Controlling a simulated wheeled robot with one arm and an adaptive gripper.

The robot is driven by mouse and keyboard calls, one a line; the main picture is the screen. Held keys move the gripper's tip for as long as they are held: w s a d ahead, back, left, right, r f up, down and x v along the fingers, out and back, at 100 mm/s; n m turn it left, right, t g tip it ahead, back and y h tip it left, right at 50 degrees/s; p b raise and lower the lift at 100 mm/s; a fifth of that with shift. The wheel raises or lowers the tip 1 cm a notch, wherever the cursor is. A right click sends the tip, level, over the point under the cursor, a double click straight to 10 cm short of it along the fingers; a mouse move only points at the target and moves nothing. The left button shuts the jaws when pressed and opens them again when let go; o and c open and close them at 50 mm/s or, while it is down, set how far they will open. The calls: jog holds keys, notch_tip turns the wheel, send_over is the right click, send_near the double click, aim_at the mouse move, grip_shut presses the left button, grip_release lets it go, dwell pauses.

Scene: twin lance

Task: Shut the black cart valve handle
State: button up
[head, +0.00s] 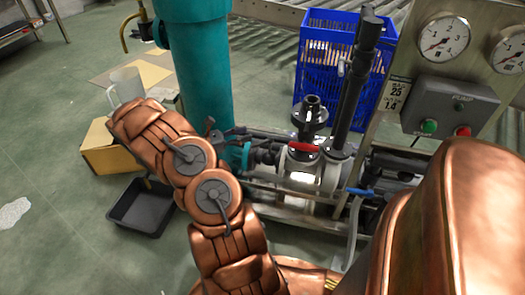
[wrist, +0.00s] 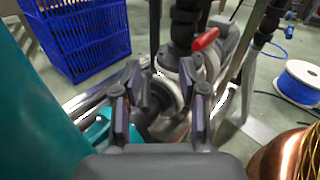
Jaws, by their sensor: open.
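My gripper (wrist: 160,80) is open in the wrist view, one finger on each side of a black fitting (wrist: 165,98) on the pump line. Whether the fingers touch it I cannot tell. In the head view my gripper (head: 228,134) is small and dark, beside the teal column and left of the pump assembly. A black fitting (head: 266,155) sits between the teal flange and the pump body there. I cannot clearly make out the black valve handle. A red lever (head: 304,147) lies level on the assembly, also in the wrist view (wrist: 205,39); a blue lever (head: 360,191) is lower right.
The teal column (head: 203,75) stands close to my arm. A blue crate (head: 325,52) is behind the pump. The gauge panel (head: 455,105) is at right. A black tray (head: 142,206) and a cardboard box (head: 103,158) lie on the left floor. A cable spool (wrist: 300,82) is at right.

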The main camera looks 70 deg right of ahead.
jog(key=n+h+b, duration=0.1)
jog(key=n+b, duration=0.1)
send_near(263, 142)
jog(key=x, duration=0.3)
jog(key=shift+t, duration=0.3)
jog(key=b+x, duration=0.1)
jog(key=x, duration=0.3)
jog(key=b+x, duration=0.1)
jog(key=x, duration=0.1)
jog(key=shift+d+f+b, duration=0.25)
jog(key=shift+f+b, duration=0.05)
jog(key=shift+s+d+r, duration=0.1)
jog(key=shift+s+d, duration=0.25)
jog(key=shift+s, duration=0.05)
grip_shut()
